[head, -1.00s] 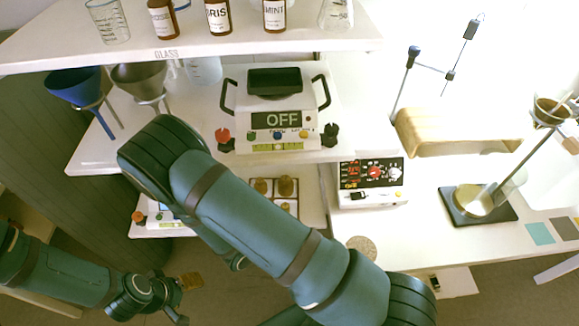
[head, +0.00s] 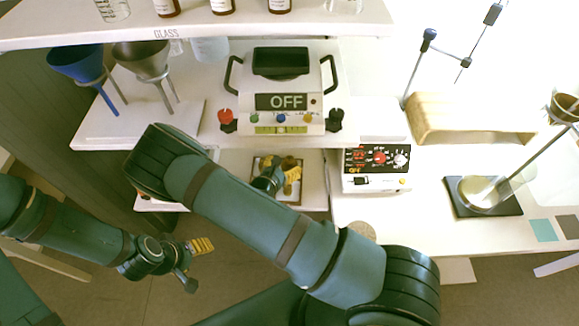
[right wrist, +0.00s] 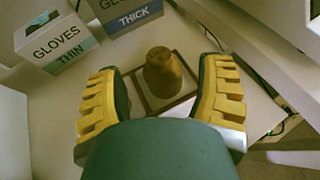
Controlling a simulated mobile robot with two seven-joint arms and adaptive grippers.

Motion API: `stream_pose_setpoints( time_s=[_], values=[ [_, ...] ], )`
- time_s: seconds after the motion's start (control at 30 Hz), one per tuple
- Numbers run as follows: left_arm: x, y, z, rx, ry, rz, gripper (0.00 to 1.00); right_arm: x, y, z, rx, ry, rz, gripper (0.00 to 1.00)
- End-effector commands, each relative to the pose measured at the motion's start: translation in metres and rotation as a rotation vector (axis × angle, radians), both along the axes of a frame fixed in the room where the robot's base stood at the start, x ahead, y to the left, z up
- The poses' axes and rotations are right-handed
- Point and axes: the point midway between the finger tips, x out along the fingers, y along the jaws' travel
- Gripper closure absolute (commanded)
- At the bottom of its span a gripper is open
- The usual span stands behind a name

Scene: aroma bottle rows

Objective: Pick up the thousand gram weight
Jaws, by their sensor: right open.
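A brass-coloured weight (right wrist: 163,72) stands upright in a dark-framed tray (right wrist: 186,104) in the right wrist view. No gram marking can be read on it. My right gripper (right wrist: 160,105) is open, with one yellow-padded finger to each side of the weight, and the palm hides the near part of the tray. In the head view, my right gripper (head: 280,178) is over the tray on the lower shelf and largely covers what stands there. My left gripper (head: 195,264) hangs low at the left, away from the shelf.
Glove boxes marked thin (right wrist: 55,42) and thick (right wrist: 125,14) stand beyond the tray. A red-knobbed device (head: 376,167) stands right of the lower shelf. Funnels (head: 75,65) stand at the left.

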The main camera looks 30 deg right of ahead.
Motion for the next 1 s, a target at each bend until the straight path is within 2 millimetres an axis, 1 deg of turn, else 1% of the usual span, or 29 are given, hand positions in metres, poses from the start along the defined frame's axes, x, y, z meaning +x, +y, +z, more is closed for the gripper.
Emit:
stream_pose_setpoints(
  time_s=[0.23,0.4,0.67,0.7,0.77,0.8,0.87,0.9,1.0],
  values=[
    [-0.002,0.0,-0.007,-0.001,0.004,-0.004,0.37,0.017,-0.02,-0.02,-0.002,-0.001,-0.001,0.32],
    [-0.003,-0.001,-0.008,-0.002,0.006,-0.004,0.37,0.027,-0.033,-0.025,0.0,-0.001,-0.001,0.32],
    [-0.003,-0.001,-0.008,-0.002,0.006,-0.006,0.37,0.029,-0.034,-0.025,0.0,0.0,-0.001,0.32],
    [-0.003,-0.001,-0.008,-0.002,0.006,-0.006,0.37,0.029,-0.034,-0.025,0.0,-0.001,-0.001,0.37],
    [-0.003,-0.001,-0.008,-0.002,0.007,-0.005,0.37,0.029,-0.034,-0.025,0.0,0.0,-0.001,0.58],
    [-0.003,-0.001,-0.008,-0.002,0.007,-0.005,0.37,0.029,-0.034,-0.025,0.0,0.0,-0.001,0.73],
    [-0.003,-0.001,-0.008,-0.002,0.006,-0.004,0.37,0.029,-0.034,-0.025,0.0,0.0,-0.001,0.94],
    [-0.003,-0.001,-0.008,-0.002,0.006,-0.004,0.37,0.029,-0.034,-0.025,0.0,0.0,-0.001,1.0],
    [-0.003,-0.001,-0.008,-0.002,0.006,-0.004,0.37,0.03,-0.035,-0.024,-0.002,-0.005,-0.001,1.0]
  ],
)
